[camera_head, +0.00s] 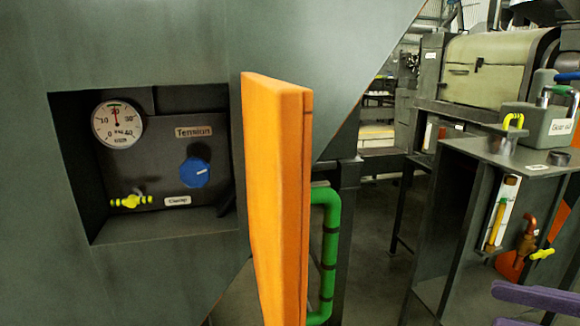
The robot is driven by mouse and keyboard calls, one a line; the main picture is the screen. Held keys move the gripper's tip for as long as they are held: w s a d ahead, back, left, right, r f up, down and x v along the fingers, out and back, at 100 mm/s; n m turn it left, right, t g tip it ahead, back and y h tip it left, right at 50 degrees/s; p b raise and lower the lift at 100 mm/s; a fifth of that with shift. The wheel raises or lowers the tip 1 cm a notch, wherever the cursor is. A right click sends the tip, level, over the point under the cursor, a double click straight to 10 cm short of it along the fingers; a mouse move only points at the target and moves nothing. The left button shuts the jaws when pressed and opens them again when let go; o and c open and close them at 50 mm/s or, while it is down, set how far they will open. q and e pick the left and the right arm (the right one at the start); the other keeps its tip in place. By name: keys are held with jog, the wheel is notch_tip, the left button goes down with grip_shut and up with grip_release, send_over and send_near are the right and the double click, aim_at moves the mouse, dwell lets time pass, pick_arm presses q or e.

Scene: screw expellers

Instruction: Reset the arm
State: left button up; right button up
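No part of my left gripper shows in the head view. Two purple bars at the lower right edge look like the fingers of my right gripper (499,306). They are cut off by the frame, so its opening cannot be judged, and I see nothing held there. They are in front of the grey cabinet on the right.
An orange panel (275,200) with a green handle (329,250) stands open beside a recess with a gauge (117,124), a blue knob (194,172) and a yellow valve (131,201). A grey cabinet (450,220) bears an oil can (545,125). Floor shows between them.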

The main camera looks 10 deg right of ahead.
jog(key=a+f+m+g+h+p, duration=0.1)
jog(key=a+m+h+p, duration=0.45)
jog(key=a+h, duration=0.3)
jog(key=s+r+m+g+h+p, duration=0.25)
jog(key=s+r+g+p, duration=0.45)
jog(key=s, duration=0.4)
notch_tip(320, 180, up, 36)
jog(key=n+p, duration=0.1)
jog(key=p, duration=3.4)
jog(key=shift+f+h, duration=0.25)
jog(key=shift+h, duration=0.05)
